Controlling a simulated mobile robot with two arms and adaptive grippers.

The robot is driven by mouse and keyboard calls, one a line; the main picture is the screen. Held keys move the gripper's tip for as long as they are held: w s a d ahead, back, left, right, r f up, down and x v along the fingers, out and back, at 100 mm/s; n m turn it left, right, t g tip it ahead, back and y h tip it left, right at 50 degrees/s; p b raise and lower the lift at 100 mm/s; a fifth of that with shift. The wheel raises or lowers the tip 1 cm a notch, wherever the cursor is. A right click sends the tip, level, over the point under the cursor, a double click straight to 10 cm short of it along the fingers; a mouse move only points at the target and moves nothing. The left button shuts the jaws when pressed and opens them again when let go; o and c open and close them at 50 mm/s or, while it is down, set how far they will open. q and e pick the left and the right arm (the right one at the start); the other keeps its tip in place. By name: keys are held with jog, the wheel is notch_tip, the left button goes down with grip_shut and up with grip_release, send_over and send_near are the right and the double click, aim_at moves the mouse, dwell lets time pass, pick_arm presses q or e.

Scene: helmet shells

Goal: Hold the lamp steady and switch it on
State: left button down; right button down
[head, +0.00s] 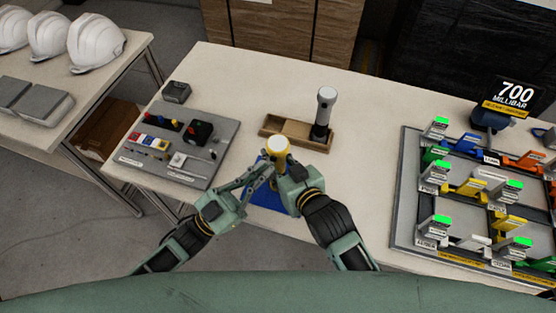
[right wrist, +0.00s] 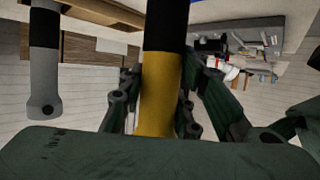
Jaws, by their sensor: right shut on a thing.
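A yellow lamp with a white top (head: 278,145) stands upright above a blue mat (head: 266,196). My right gripper (head: 284,164) is shut on it. In the right wrist view the lamp's yellow and black body (right wrist: 160,95) is between the fingers. My left gripper (head: 257,177) is just left of the lamp, its fingers apart and pointing toward it. I cannot tell whether they touch it. The lamp's switch is not visible. A second lamp, grey and black (head: 326,105), stands upright in a wooden tray (head: 285,128); it also shows in the right wrist view (right wrist: 44,75).
A large rack of coloured parts (head: 408,190) fills the right side. White helmets (head: 97,42) sit on another table.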

pick_arm(q)
jog(key=shift+w, duration=0.15)
dwell(0.5)
jog(key=shift+w+d, duration=0.15)
jog(key=shift+w, duration=0.15)
jog(key=shift+s, duration=0.45)
jog(key=shift+s, duration=0.1)
jog(key=s, duration=0.1)
jog(key=s+a, duration=0.1)
jog(key=s, duration=0.1)
jog(key=s+a, duration=0.1)
jog(key=s, duration=0.1)
jog(key=shift+s+a, duration=0.1)
jog(key=shift+s, duration=0.15)
dwell(0.3)
pick_arm(e)
jog(key=c, duration=1.2)
grip_release()
